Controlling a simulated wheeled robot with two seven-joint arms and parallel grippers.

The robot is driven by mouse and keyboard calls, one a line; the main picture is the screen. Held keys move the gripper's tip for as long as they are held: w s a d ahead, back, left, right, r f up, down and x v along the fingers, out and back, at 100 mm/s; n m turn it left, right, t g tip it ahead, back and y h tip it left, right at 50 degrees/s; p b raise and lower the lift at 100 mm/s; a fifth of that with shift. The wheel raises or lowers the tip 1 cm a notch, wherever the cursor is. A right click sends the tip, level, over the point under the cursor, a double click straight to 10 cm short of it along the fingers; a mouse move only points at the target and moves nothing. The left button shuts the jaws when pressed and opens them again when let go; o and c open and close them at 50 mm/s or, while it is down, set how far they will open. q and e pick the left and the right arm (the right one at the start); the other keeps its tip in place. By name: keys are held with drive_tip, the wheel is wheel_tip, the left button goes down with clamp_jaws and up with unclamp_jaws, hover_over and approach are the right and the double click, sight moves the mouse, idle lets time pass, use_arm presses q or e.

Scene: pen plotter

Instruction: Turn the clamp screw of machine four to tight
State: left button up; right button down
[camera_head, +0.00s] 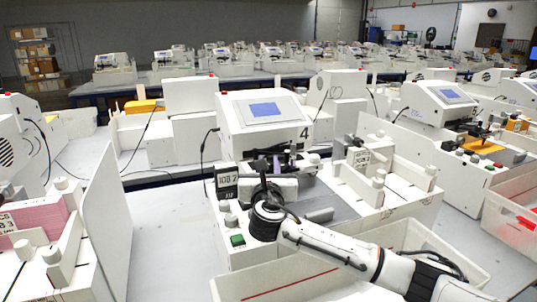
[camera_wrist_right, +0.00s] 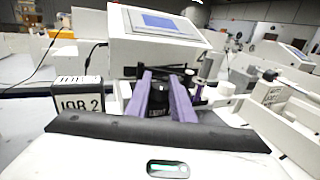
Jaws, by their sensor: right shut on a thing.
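Machine four (camera_head: 262,108) is a white plotter with a blue screen and a "4" on its front, in the middle of the head view. It also fills the top of the wrist view (camera_wrist_right: 112,50). My right gripper (camera_head: 270,166) reaches in over the machine's bed, below the screen. In the wrist view its two purple fingers (camera_wrist_right: 165,92) are shut on a dark ribbed knob, the clamp screw (camera_wrist_right: 158,99). The fingers hide its sides, and its setting cannot be read. My left gripper is not in view.
A "JOB 2" block (camera_wrist_right: 80,96) stands left of the gripper. Another label block (camera_head: 360,158) and white posts stand to the right. A green button (camera_head: 237,240) is on the machine's front. A white bin (camera_head: 285,283) lies in front, under my right arm.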

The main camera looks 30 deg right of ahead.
drive_tip(key=shift+w+a+r+m+g+h+p, duration=0.1)
drive_tip(key=shift+m+g+h+p, duration=0.15)
drive_tip(key=shift+m+g+h, duration=0.3)
drive_tip(key=shift+a+m+g+h+p, duration=0.1)
drive_tip(key=shift+m+g+h+p, duration=0.1)
drive_tip(key=shift+m+g+h, duration=0.35)
drive_tip(key=shift+d+m+g+h, duration=0.1)
drive_tip(key=shift+m+g+h, duration=0.7)
drive_tip(key=shift+g+h, duration=0.2)
drive_tip(key=shift+m+g+h, duration=0.6)
drive_tip(key=shift+m+g, duration=0.2)
drive_tip(key=shift+g, duration=0.3)
use_arm(q)
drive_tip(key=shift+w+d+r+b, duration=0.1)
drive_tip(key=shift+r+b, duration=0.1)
drive_tip(key=shift+b, duration=0.55)
use_arm(e)
drive_tip(key=shift+m+g+h, duration=0.7)
drive_tip(key=shift+m+g, duration=0.4)
drive_tip(key=shift+g, duration=0.5)
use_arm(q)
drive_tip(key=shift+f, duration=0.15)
use_arm(e)
drive_tip(key=shift+d+m+g, duration=0.1)
drive_tip(key=shift+m+g, duration=0.2)
drive_tip(key=shift+g, duration=0.1)
drive_tip(key=c, duration=1.8)
unclamp_jaws()
drive_tip(key=shift+d, duration=0.1)
